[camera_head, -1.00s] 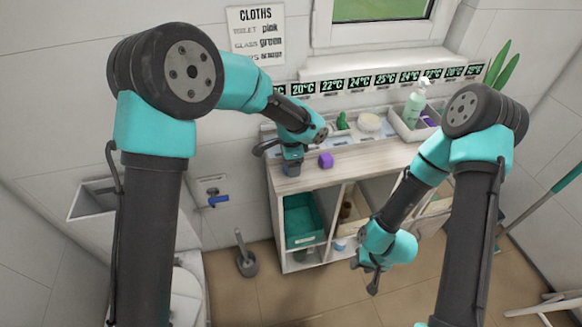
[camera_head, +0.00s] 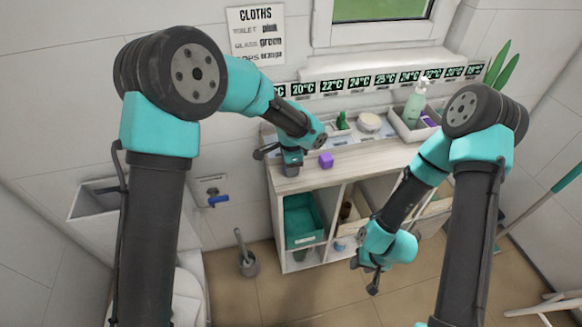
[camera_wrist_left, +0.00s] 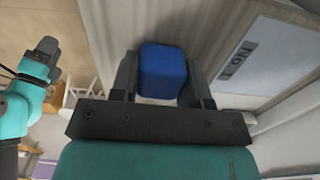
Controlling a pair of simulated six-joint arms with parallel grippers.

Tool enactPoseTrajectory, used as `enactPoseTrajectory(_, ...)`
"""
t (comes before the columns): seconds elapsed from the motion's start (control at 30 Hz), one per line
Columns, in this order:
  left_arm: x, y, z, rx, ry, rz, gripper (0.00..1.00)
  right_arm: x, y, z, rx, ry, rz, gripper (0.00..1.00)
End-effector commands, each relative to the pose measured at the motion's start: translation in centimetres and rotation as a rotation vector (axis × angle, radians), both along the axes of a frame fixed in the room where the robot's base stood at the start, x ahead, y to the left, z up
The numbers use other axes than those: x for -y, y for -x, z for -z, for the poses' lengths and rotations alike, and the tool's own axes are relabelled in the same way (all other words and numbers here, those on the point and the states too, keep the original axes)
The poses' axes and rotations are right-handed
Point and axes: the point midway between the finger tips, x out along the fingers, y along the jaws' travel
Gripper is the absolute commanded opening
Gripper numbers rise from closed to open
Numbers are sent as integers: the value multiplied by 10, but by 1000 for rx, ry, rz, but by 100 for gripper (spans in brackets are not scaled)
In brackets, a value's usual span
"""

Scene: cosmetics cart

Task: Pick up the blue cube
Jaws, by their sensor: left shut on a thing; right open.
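The blue cube (camera_wrist_left: 163,72) sits between the two dark fingers of my left gripper (camera_wrist_left: 162,60) in the left wrist view. The gripper is shut on it. In the head view my left gripper (camera_head: 291,163) points down at the left end of the cabinet top, with a small dark blue patch of the cube (camera_head: 291,171) at its tips. I cannot tell whether the cube touches the top or is just above it. My right gripper (camera_head: 370,276) is open and empty, hanging low in front of the cabinet.
The front right of the top is clear.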

Motion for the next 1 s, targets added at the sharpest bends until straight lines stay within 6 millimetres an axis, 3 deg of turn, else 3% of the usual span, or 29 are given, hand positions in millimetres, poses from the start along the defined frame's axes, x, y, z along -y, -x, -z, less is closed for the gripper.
enactPoseTrajectory(0.2,0,0,0,0,0,0,19,0,0,0,0,0,0,43)
enactPoseTrajectory(0.57,0,0,-4,1,1,0,18,0,0,0,0,0,0,43)
enactPoseTrajectory(0.9,0,0,-36,2,2,0,18,0,0,0,0,0,0,43)
enactPoseTrajectory(1.0,0,12,-37,0,-1,2,18,0,0,0,0,0,0,43)
